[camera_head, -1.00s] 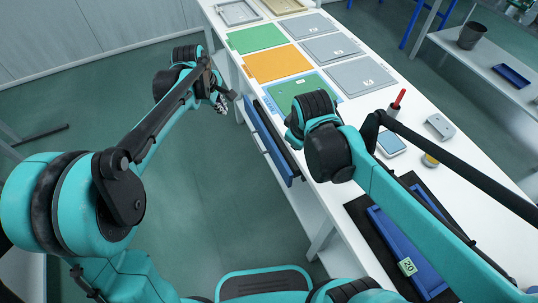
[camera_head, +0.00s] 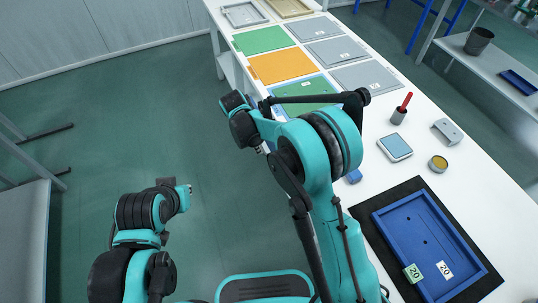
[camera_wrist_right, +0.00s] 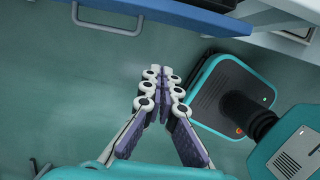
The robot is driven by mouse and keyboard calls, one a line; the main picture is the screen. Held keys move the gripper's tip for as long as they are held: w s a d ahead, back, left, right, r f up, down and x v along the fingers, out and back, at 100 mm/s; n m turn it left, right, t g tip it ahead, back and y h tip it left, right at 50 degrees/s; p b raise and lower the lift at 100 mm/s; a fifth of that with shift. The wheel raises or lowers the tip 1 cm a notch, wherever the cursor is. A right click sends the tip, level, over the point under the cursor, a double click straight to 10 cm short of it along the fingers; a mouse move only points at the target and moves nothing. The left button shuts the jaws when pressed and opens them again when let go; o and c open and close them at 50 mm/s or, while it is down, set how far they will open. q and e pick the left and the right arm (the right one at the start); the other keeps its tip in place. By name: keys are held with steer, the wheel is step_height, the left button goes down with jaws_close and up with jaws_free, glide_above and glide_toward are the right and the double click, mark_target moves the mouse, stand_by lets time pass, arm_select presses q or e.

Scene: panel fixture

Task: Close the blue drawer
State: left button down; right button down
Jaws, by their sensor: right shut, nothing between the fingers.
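The blue drawer's front (camera_wrist_right: 190,16) shows as a blue strip along the top of the right wrist view, with a grey bar handle (camera_wrist_right: 108,30) beside it. In the head view my right arm hides most of the drawer, and how far it stands out cannot be told. My right gripper (camera_wrist_right: 165,76) is shut and empty, apart from the drawer front and handle in the picture. In the head view it is small and partly hidden near the table's left edge (camera_head: 262,148). My left gripper (camera_head: 186,189) is low over the floor, away from the table; its fingers are unclear.
The white table (camera_head: 365,110) carries green, orange and grey panels, a cup with a red tool (camera_head: 400,114), a small tablet-like item (camera_head: 394,147), a yellow-topped tin (camera_head: 438,164) and a blue tray (camera_head: 385,219) on a black mat. The floor left of the table is open.

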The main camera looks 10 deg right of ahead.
steer(key=w+d+f+b, duration=0.2)
steer(key=d+f+b, duration=0.3)
steer(key=f, duration=0.4)
steer(key=shift+d+f, duration=0.15)
steer(key=shift+d, duration=0.4)
steer(key=d, duration=0.1)
steer(key=w+d, duration=0.1)
steer(key=d, duration=0.3)
steer(key=shift+w, duration=0.3)
